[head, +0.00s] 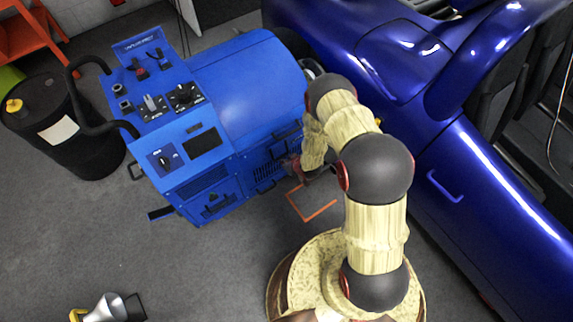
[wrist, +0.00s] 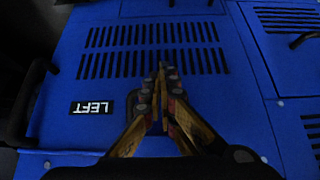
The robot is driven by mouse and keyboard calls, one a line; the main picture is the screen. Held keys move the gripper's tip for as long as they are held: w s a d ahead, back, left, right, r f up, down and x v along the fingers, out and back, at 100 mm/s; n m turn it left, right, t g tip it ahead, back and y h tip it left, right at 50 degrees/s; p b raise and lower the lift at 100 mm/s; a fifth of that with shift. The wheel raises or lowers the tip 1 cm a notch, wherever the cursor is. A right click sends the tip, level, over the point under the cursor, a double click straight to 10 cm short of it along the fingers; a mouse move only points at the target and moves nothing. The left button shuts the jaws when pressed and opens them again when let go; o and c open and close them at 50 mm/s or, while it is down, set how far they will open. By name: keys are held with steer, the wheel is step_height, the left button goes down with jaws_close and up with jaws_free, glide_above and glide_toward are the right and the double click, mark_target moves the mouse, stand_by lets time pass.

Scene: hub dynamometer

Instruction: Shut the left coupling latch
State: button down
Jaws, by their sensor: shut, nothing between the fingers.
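The blue dynamometer unit (head: 250,85) stands left of my arm in the head view. A black label reading LEFT (wrist: 92,107), upside down, is left of the fingers. A dark bar-like handle (wrist: 22,105) is at the left edge. I cannot tell which part is the left coupling latch; the fingers hide some of the panel, and contact is unclear.
The blue car (head: 460,180) is close on the right of my arm. A black drum (head: 65,125) stands left of the unit. An orange outline (head: 311,211) is on the floor near my gripper.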

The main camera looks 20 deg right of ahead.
steer(key=shift+w+a+f, duration=0.1)
steer(key=shift+w+f, duration=0.15)
steer(key=shift+w, duration=0.05)
steer(key=shift+w, duration=0.1)
